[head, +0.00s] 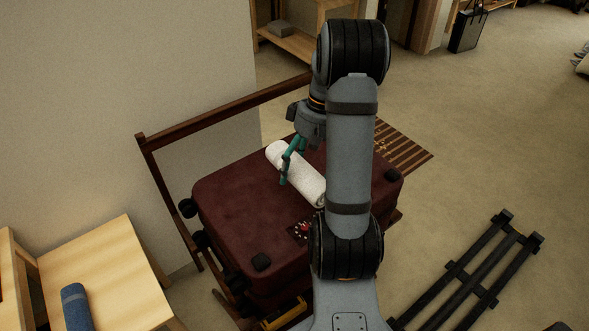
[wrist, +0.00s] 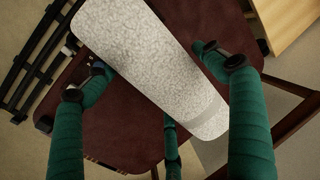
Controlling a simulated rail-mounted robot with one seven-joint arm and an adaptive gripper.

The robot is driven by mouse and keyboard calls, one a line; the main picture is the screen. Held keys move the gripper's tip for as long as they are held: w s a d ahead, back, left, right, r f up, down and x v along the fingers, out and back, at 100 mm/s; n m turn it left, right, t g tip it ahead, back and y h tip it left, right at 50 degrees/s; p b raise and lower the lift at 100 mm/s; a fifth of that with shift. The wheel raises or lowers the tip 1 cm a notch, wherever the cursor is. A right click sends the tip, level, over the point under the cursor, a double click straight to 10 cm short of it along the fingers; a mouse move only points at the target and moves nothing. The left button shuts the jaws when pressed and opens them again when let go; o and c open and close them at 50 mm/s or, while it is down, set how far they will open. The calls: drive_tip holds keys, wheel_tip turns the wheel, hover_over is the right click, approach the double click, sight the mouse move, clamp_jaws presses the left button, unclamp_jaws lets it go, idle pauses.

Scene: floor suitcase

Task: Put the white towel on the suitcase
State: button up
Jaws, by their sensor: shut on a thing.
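The white towel (head: 297,174) is a rolled cylinder over the top of the dark red suitcase (head: 235,208) in the head view. It lies diagonally; whether it touches the suitcase or hangs just above is unclear. My gripper (head: 291,163) has its green fingers around the towel, and my arm hides part of the suitcase's right side. In the wrist view the towel (wrist: 160,65) runs diagonally between the green fingers of my gripper (wrist: 165,68), with the suitcase (wrist: 115,130) below it. My gripper is shut on the towel.
The suitcase stands at a dark wooden rack with a raised rail (head: 215,118) by the wall. A light wooden bench (head: 105,265) with a blue rolled towel (head: 75,307) is at lower left. A black slatted frame (head: 470,275) lies on the floor at right.

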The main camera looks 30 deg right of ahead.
sight(280, 144)
drive_tip(key=w+a+f, duration=0.1)
drive_tip(key=w+f, duration=0.1)
drive_tip(key=w, duration=0.1)
drive_tip(key=w+a+f+p, duration=0.1)
drive_tip(key=w+f, duration=0.1)
drive_tip(key=w, duration=0.2)
drive_tip(key=w+a+f, duration=0.1)
drive_tip(key=w+f, duration=0.1)
drive_tip(key=w, duration=0.1)
drive_tip(key=shift+w+a+f+p, duration=0.15)
drive_tip(key=shift+w+a+p, duration=0.1)
drive_tip(key=shift+a+p, duration=0.1)
drive_tip(key=shift+d+x, duration=0.25)
drive_tip(key=shift+x, duration=0.75)
drive_tip(key=shift+d+x, duration=0.25)
drive_tip(key=shift+x, duration=0.75)
drive_tip(key=shift+f, duration=0.2)
drive_tip(key=shift+f, duration=0.15)
drive_tip(key=o, duration=1.2)
drive_tip(key=shift+w+d+r+p, duration=0.1)
drive_tip(key=shift+r+p, duration=0.25)
drive_tip(key=shift+r, duration=0.1)
drive_tip(key=v, duration=1.1)
drive_tip(key=shift+r, duration=0.3)
